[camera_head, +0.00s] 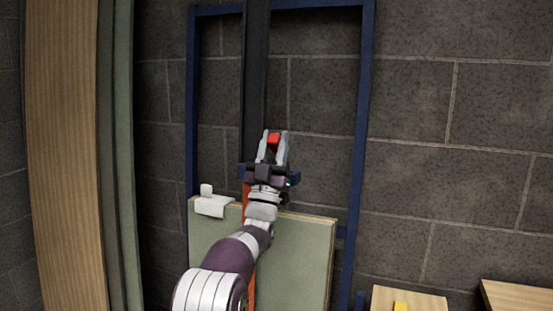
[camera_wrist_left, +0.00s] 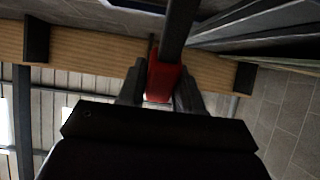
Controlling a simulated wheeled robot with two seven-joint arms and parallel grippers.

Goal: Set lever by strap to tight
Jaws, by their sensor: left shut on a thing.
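My left gripper (camera_head: 272,146) is raised in front of a dark vertical post in the middle of the head view. It is shut on a red lever (camera_head: 273,138), whose red end shows between the fingertips. In the left wrist view the red lever (camera_wrist_left: 163,78) sits between the two dark fingers of my left gripper (camera_wrist_left: 160,84). An orange-red strap (camera_head: 247,285) runs down over the front of the pale green panel (camera_head: 300,262), partly hidden by my left arm. My right gripper is in neither view.
A blue frame (camera_head: 363,130) stands around the post against a grey block wall. A white bracket (camera_head: 212,204) sits on the panel's top left edge. Wooden boards (camera_head: 65,150) stand at the left. Wooden tops (camera_head: 410,298) with a yellow piece (camera_head: 400,307) are at the lower right.

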